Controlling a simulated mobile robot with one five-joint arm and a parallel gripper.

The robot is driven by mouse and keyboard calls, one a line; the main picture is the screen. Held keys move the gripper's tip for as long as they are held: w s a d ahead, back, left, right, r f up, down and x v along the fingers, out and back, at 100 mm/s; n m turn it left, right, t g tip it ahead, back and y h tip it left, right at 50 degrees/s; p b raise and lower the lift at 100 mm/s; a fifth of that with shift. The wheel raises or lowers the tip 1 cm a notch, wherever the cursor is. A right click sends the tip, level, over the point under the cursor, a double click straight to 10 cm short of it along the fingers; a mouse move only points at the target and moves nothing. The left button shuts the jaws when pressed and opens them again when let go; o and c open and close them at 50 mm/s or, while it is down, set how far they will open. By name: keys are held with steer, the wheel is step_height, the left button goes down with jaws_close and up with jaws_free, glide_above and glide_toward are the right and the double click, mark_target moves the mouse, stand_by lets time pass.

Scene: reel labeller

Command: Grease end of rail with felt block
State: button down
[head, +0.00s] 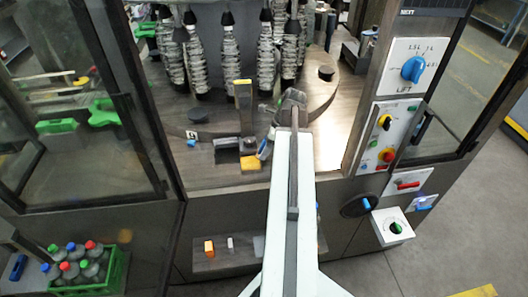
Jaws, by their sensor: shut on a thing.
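My gripper (265,142) points down over the front of the machine's deck, beyond the end of my pale arm. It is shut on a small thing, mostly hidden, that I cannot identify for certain. A small yellow block (250,163) sits just left of the fingertips; I cannot tell whether they touch. Behind it an upright dark bar (244,112) with a yellow top rises from the deck. A low dark bar-like piece (227,156) lies left of the yellow block. I cannot tell for certain which piece is the rail or the felt block.
Several wrapped spindles (229,60) hang above the round table (320,92) behind. A control panel (395,125) with knobs stands right. A ledge (260,257) holds an orange block (209,248). A green crate (115,272) of bottles is lower left. Glass doors flank the opening.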

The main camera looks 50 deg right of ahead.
steer(key=shift+f+b, duration=0.95)
steer(key=shift+w+a+r, duration=0.15)
steer(key=shift+w+a, duration=0.15)
steer(key=shift+a, duration=0.25)
steer(key=shift+w+a, duration=2.1)
steer(key=shift+a, duration=0.3)
steer(key=shift+s+d, duration=0.1)
steer(key=shift+s+d+r, duration=0.1)
steer(key=shift+s+d, duration=1.05)
steer(key=shift+d, duration=0.25)
steer(key=shift+s+d, duration=1.1)
steer(key=shift+d, duration=0.3)
steer(key=shift+s+a, duration=0.35)
steer(key=shift+s, duration=0.2)
steer(key=shift+w+a, duration=1.2)
steer(key=shift+a, duration=0.3)
